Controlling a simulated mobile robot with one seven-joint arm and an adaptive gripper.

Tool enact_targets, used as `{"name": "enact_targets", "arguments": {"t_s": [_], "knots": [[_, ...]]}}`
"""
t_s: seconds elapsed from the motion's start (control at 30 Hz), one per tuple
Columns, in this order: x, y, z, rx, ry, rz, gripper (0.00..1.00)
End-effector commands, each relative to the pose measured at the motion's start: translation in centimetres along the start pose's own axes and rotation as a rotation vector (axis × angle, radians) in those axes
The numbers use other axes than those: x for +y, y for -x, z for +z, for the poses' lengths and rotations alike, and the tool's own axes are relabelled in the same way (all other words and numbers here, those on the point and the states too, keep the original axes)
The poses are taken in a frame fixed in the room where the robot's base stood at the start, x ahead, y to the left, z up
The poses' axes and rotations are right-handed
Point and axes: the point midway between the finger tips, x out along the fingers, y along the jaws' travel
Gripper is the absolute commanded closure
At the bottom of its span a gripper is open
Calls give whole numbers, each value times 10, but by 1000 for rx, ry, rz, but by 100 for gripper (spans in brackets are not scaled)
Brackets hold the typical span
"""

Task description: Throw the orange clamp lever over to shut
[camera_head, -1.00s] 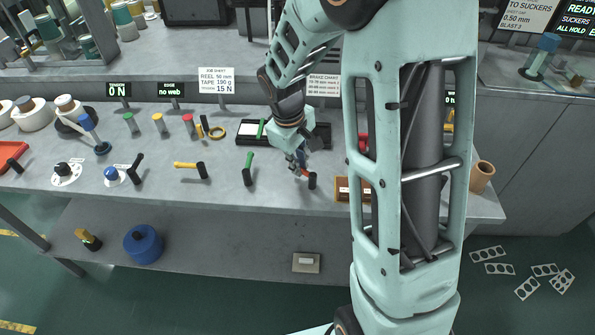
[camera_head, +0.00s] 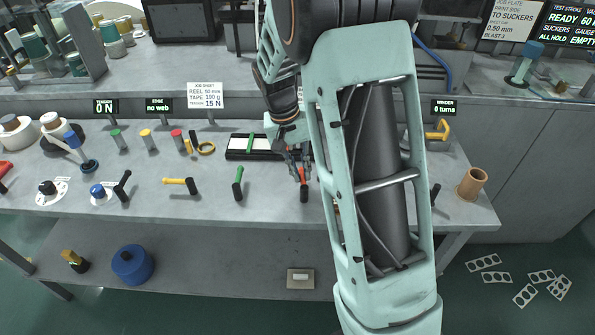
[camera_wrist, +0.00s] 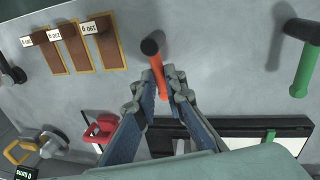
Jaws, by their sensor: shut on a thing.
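The orange clamp lever (camera_head: 302,176) stands on the bench with a black round end (camera_head: 304,194) towards the front edge. In the wrist view the orange lever (camera_wrist: 159,72) runs from its black end (camera_wrist: 150,47) down between my fingertips. My gripper (camera_head: 298,160) is shut on the orange shaft, low over the bench; in the wrist view my gripper (camera_wrist: 162,92) has a finger on each side of it. The part of the lever deeper between the fingers is hidden.
A green lever (camera_head: 238,184) and a yellow lever (camera_head: 180,184) stand to the left. Sample boards (camera_wrist: 70,47) and a red part (camera_wrist: 100,130) lie nearby. A brown cup (camera_head: 471,183) stands at the right end.

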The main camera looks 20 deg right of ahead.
Motion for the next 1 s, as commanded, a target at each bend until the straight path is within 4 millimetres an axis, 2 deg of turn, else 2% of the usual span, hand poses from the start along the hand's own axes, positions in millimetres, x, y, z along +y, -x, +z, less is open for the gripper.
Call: {"name": "enact_targets", "arguments": {"t_s": [0.33, 0.83, 0.87, 1.0], "knots": [[5, -1, 0, -25, -120, 1, 100], [6, -2, 0, -30, -140, 0, 100], [6, -2, 0, -30, -140, 0, 89], [6, -2, 0, -29, -139, 0, 73]]}}
